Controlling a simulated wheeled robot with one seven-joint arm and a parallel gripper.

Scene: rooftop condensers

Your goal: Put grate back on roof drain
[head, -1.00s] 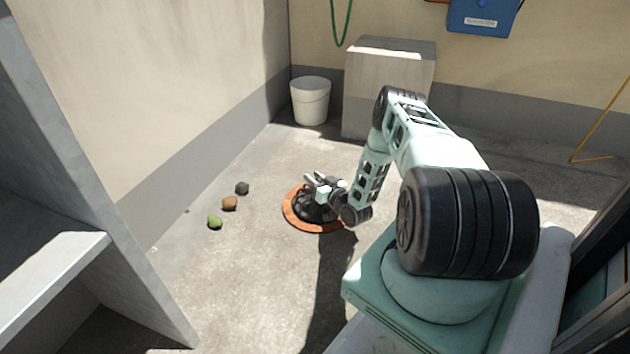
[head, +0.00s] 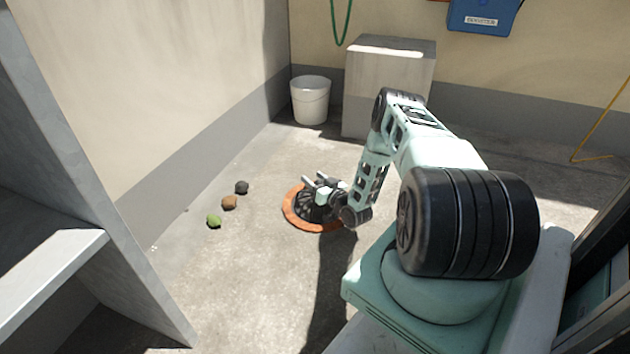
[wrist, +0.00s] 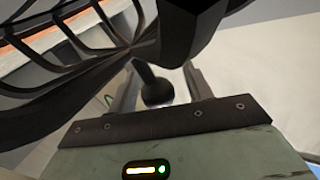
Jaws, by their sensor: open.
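A black domed grate (head: 307,210) sits at the orange-brown ring of the roof drain (head: 292,216) on the floor. My gripper (head: 315,182) is at the grate's top right side, partly covering it. In the wrist view the grate's curved ribs (wrist: 85,45) fill the upper left, and the orange ring (wrist: 25,22) shows behind them. A black knob (wrist: 155,90) shows between the two fingers of my gripper (wrist: 158,80). The fingers stand apart, with visible space beside the knob. Whether the grate is fully seated in the ring is hidden by my arm.
Three small lumps lie left of the drain: a dark one (head: 242,187), a brown one (head: 230,202) and a green one (head: 214,221). A white bucket (head: 310,102) and a concrete block (head: 388,90) stand behind. The floor in front of the drain is clear.

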